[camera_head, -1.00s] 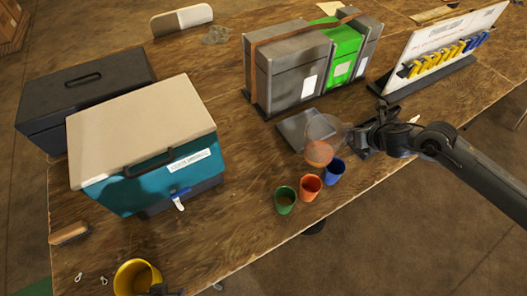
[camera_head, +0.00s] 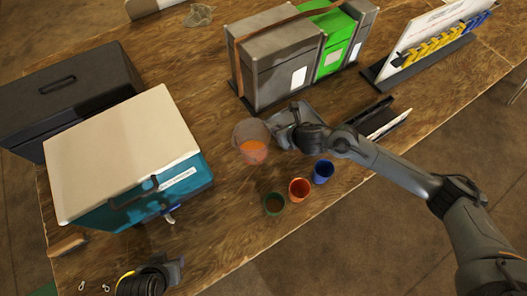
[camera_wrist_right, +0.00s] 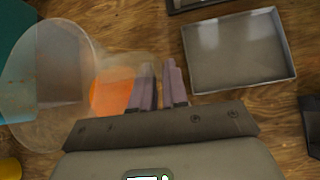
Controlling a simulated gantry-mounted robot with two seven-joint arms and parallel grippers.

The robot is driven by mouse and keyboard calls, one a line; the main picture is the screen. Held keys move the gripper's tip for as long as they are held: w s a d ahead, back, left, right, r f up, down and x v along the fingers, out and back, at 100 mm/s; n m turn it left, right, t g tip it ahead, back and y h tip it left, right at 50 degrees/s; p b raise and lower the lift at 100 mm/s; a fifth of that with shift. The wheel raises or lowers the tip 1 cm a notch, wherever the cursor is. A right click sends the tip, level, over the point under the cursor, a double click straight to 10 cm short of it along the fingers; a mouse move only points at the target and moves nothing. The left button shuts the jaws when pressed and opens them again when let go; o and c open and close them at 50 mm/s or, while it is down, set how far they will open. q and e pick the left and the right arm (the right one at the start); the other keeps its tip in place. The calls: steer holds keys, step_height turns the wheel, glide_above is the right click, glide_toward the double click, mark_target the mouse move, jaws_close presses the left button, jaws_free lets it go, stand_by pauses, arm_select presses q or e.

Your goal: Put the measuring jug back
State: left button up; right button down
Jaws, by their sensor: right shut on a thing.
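The clear measuring jug (camera_head: 250,139) holds some orange liquid at its bottom. My right gripper (camera_head: 277,137) is shut on its right side. The jug looks upright or nearly so, left of the shallow grey tray (camera_head: 284,116) and behind the cups. In the right wrist view the jug (camera_wrist_right: 45,85) is left of my fingers (camera_wrist_right: 156,88), and the tray (camera_wrist_right: 286,78) lies empty to their right. My left gripper (camera_head: 160,275) is at the bottom edge by the yellow mug (camera_head: 124,276), which it mostly hides; its fingers are unclear.
Green (camera_head: 273,203), orange (camera_head: 299,189) and blue (camera_head: 323,172) cups stand near the front edge. A teal cool box (camera_head: 120,150) with a pale lid stands left of the jug. Grey and green cases (camera_head: 275,70) stand behind. Bare wood lies between cool box and cups.

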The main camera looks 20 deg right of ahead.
mark_target(257, 142)
step_height(257, 142, down, 9)
steer(key=b, duration=0.1)
stand_by(0.5)
steer(key=shift+d, duration=0.1)
steer(key=shift+f, duration=0.2)
steer(key=c, duration=1.1)
jaws_free()
steer(key=shift+c, duration=0.2)
